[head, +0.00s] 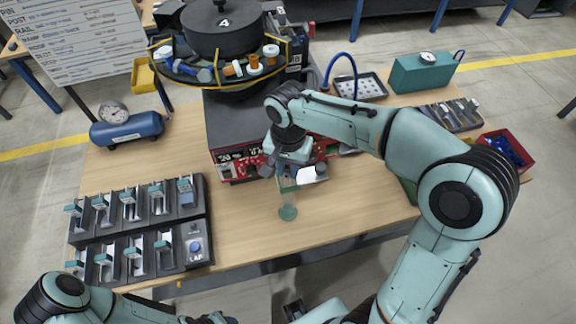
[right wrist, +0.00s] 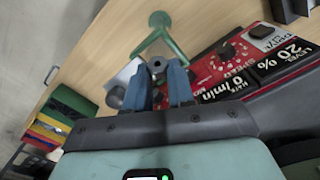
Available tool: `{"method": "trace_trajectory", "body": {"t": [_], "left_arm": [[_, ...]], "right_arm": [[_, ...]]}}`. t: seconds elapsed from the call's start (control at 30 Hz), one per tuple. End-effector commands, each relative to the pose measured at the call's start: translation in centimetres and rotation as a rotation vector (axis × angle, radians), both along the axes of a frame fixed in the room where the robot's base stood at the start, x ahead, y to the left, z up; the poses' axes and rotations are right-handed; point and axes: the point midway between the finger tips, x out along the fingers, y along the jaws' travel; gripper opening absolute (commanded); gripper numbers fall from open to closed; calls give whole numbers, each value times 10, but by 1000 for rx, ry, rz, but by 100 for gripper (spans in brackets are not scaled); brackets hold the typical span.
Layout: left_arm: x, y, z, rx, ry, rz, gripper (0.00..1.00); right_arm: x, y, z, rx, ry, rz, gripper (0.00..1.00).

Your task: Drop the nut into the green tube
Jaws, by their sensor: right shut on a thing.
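The green tube (head: 288,211) stands upright on the wooden table in front of the red control panel, with a round green foot. In the right wrist view its green foot and frame (right wrist: 160,20) show beyond my fingertips. My right gripper (head: 284,174) is over the tube's upper end, its blue fingers pointing down. In the right wrist view the gripper (right wrist: 160,75) is shut on a small grey ring-shaped nut (right wrist: 157,64). Whether the nut touches the tube's mouth, I cannot tell. My left gripper is out of view; only part of the left arm shows at the bottom left.
The bowl feeder (head: 222,40) and its red control panel (head: 235,163) stand just behind the tube. A dark fixture rack (head: 140,222) fills the table's left. A teal box (head: 422,72) and a red bin (head: 505,148) are at the right. The table between rack and tube is clear.

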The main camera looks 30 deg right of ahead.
Motion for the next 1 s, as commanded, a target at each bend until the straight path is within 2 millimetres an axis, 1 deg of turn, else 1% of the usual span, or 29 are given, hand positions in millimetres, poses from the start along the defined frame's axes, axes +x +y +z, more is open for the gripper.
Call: {"method": "trace_trajectory", "body": {"t": [0.03,0.07,0.1,0.4,0.47,0.53,0.67,0.9,1.0], "left_arm": [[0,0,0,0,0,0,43],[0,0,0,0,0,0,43],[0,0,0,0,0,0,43],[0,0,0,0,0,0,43],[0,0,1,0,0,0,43],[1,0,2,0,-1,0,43],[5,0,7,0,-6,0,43],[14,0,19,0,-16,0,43],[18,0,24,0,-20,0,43]], "right_arm": [[0,0,0,0,0,0,30],[0,0,0,0,0,0,39],[0,0,0,0,0,0,52],[0,0,1,0,0,0,53],[0,0,4,0,-1,0,53],[1,0,11,1,-4,0,53],[1,0,35,1,-6,0,53],[2,0,91,1,-6,1,53],[1,0,110,1,-6,1,53]]}}
